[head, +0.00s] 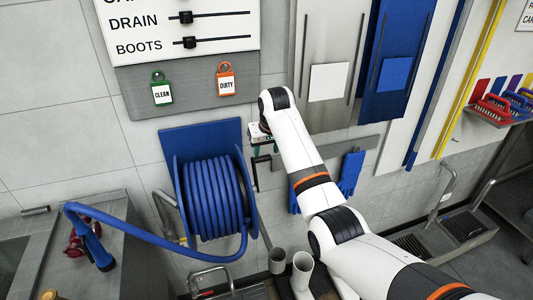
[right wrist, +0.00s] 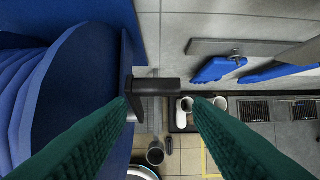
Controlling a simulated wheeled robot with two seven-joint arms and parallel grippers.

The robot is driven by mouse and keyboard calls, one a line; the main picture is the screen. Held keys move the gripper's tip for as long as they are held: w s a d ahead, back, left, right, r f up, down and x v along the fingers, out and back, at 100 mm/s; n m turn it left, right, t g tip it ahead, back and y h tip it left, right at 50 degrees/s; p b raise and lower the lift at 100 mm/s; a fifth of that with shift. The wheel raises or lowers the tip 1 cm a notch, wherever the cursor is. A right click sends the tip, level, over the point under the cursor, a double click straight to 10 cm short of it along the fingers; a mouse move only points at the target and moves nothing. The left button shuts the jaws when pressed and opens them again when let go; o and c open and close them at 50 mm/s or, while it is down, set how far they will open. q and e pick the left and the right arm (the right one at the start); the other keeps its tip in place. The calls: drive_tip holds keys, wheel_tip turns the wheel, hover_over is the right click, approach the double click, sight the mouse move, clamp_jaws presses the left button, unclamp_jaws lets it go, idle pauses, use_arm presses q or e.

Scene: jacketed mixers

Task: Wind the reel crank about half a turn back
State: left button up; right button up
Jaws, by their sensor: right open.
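The blue hose reel (head: 212,190) is mounted on the wall left of centre in the head view, wound with blue hose. Its black crank (head: 254,172) is at the reel's right side. In the right wrist view the crank's dark handle (right wrist: 157,87) points right from the reel's blue side plate (right wrist: 90,80). My right gripper (right wrist: 164,103) is open, its two green fingers spread on either side of the handle in that view. I cannot tell whether they touch it. In the head view my right wrist hides most of the gripper. My left gripper is not in view.
Blue gloves (head: 351,174) hang on the wall right of the reel. Light cylindrical boots or cups (head: 302,270) stand below. The hose (head: 150,240) loops left to a nozzle over a grey counter (head: 50,235). Brushes (head: 494,107) sit on a rack at far right.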

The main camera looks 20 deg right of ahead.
drive_tip(key=shift+t, duration=0.7)
drive_tip(key=s+f, duration=0.1)
drive_tip(key=f, duration=0.2)
drive_tip(key=s+f, duration=0.1)
drive_tip(key=f, duration=0.1)
drive_tip(key=s+d+f+b, duration=0.1)
drive_tip(key=f, duration=0.2)
drive_tip(key=shift+f, duration=0.3)
drive_tip(key=c, duration=0.6)
drive_tip(key=shift+t, duration=0.6)
drive_tip(key=s+f, duration=0.1)
drive_tip(key=s+f+b, duration=0.1)
drive_tip(key=f, duration=0.1)
drive_tip(key=s+f, duration=0.2)
drive_tip(key=shift+d+f+b, duration=0.25)
drive_tip(key=shift+b, duration=0.05)
clamp_jaws()
drive_tip(key=s+f+t+b, duration=0.2)
drive_tip(key=s+t+b, duration=0.1)
drive_tip(key=t+b, duration=0.1)
drive_tip(key=s+r+t+b, duration=0.4)
drive_tip(key=r+t+b, duration=0.3)
drive_tip(key=r+t, duration=0.3)
drive_tip(key=w+a+g+p, duration=0.1)
drive_tip(key=w, duration=1.2)
drive_tip(key=shift+a+r+y, duration=0.2)
drive_tip(key=shift+y, duration=0.1)
